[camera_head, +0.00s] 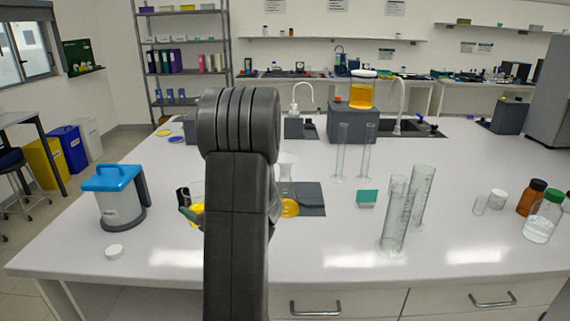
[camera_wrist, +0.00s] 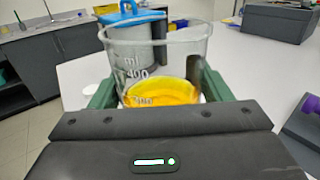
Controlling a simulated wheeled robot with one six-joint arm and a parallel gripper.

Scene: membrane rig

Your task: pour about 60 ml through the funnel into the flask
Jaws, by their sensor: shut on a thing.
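My gripper (camera_head: 189,213) is left of my arm in the head view and is shut on a clear glass beaker (camera_wrist: 155,50). The beaker holds yellow liquid (camera_wrist: 160,92) low inside, and its rim looks about level in the wrist view. Green fingers press on both its sides. The flask (camera_head: 290,207) stands right of my arm, with yellow liquid in its bottom; my arm hides its left part. A pale, clear funnel (camera_head: 287,160) seems to sit in its neck. The beaker is left of the flask, apart from it.
A dark plate (camera_head: 312,200) lies by the flask. A blue-lidded jug (camera_head: 118,196) and a white cap (camera_head: 114,251) stand left. Tall glass cylinders (camera_head: 395,225), a green block (camera_head: 366,198) and bottles (camera_head: 543,217) stand right. A membrane rig with an amber vessel (camera_head: 361,93) stands behind.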

